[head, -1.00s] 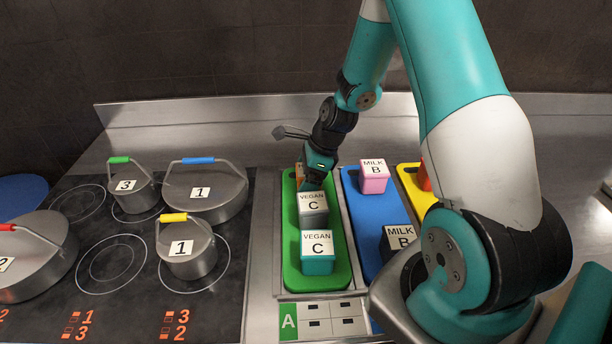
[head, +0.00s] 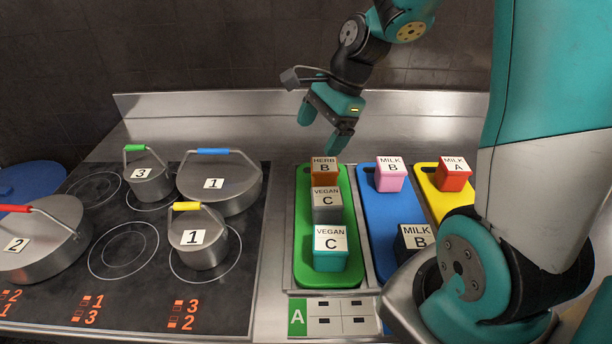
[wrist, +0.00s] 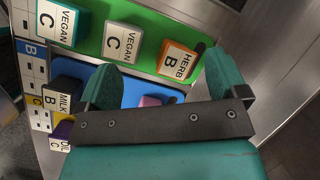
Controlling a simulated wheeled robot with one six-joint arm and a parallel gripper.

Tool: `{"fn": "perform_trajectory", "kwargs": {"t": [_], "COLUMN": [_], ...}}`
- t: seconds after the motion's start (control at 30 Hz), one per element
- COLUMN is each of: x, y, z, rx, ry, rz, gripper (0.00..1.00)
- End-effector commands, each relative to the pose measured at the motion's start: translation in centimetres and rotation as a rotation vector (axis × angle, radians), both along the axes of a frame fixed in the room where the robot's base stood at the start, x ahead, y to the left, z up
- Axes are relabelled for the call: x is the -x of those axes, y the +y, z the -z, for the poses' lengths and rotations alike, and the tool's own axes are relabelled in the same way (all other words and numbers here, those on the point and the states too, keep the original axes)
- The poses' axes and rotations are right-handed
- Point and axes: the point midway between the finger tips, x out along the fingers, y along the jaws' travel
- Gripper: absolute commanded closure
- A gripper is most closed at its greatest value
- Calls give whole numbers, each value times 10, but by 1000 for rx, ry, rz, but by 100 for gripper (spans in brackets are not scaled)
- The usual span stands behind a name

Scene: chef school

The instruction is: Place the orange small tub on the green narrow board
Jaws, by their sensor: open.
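The orange small tub (head: 325,174), with a white label reading HERB B, stands upright at the far end of the green narrow board (head: 342,277). In the wrist view the orange tub (wrist: 179,60) rests on the green board (wrist: 150,20) near its end. My gripper (head: 322,132) is open and empty, raised above and behind the tub, apart from it. In the wrist view its two fingers (wrist: 165,88) are spread wide with nothing between them.
A grey tub (head: 327,206) and a teal tub (head: 331,254) share the green board. The blue board (head: 376,220) holds a pink tub (head: 391,177) and a black tub. The yellow board (head: 428,184) holds a red tub (head: 454,177). Lidded pots stand on the hob (head: 120,300) at left.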

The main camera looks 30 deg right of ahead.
Motion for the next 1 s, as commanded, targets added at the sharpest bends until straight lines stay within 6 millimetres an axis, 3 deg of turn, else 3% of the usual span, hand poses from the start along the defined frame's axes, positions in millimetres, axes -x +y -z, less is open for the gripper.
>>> {"fn": "perform_trajectory", "kwargs": {"t": [0.03, 0.1, 0.2, 0.3, 0.43, 0.6, 1.0], "x": [13, 37, 79, 120, 162, 184, 185], "y": [34, 75, 123, 154, 174, 181, 182], "z": [-15, -32, -50, -61, -68, -69, -69], "rx": [32, 75, 122, 152, 170, 176, 175], "ry": [-65, -163, -309, -445, -581, -661, -667], "rz": [-226, -570, -1048, -1461, -1842, -2058, -2072], "gripper": [9, 9, 9, 9, 9, 9, 9]}}
